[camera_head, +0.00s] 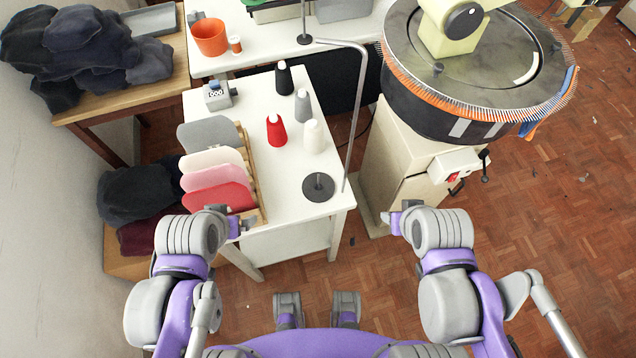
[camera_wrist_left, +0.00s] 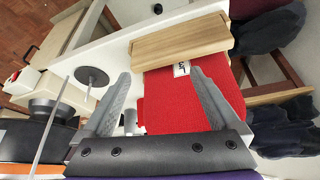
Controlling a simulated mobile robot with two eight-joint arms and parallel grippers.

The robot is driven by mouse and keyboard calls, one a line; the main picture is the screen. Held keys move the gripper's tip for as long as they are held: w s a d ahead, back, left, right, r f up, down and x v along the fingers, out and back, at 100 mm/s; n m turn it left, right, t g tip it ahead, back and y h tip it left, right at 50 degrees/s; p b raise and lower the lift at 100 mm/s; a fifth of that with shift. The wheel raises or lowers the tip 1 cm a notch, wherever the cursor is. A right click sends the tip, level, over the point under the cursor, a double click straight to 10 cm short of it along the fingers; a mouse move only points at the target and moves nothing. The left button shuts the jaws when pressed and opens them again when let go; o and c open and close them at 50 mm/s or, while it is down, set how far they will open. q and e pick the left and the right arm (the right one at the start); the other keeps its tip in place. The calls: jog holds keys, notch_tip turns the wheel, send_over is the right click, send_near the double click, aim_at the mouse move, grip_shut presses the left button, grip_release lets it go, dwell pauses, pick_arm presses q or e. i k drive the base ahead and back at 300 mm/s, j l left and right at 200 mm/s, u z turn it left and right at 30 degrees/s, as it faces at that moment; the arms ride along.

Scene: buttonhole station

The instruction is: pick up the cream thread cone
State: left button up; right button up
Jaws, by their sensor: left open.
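The cream thread cone (camera_head: 313,136) stands upright on the white table (camera_head: 275,185), right of the red cone (camera_head: 276,130) and below the grey cone (camera_head: 302,105). A black cone (camera_head: 284,78) stands farther back. My left gripper (camera_head: 243,224) is at the table's near left edge, beside the red panel, away from the cream cone. In the left wrist view my open gripper (camera_wrist_left: 160,75) has a red panel (camera_wrist_left: 180,100) beyond its fingers; the cream cone does not show there. My right gripper (camera_head: 393,221) is right of the table; its jaws are unclear.
A wooden rack (camera_head: 262,212) holds grey, cream, pink and red panels left of the cones. A large round machine (camera_head: 455,125) is to the right. The table's front middle is clear.

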aim_at(313, 143)
jog(key=k, duration=0.25)
jog(key=k+u, duration=0.2)
jog(key=u, duration=0.2)
jog(key=k+j+u, duration=0.1)
jog(key=u, duration=0.35)
jog(key=k+l+u, duration=0.1)
jog(key=u, duration=1.55)
jog(key=k+l, duration=0.25)
jog(key=l, duration=0.2)
jog(key=k+l, duration=0.25)
jog(key=l, duration=0.2)
jog(key=k+l, duration=0.25)
jog(key=l, duration=0.2)
jog(key=k+l+u, duration=0.1)
jog(key=k+l, duration=0.15)
jog(key=l, duration=0.2)
jog(key=i, duration=0.35)
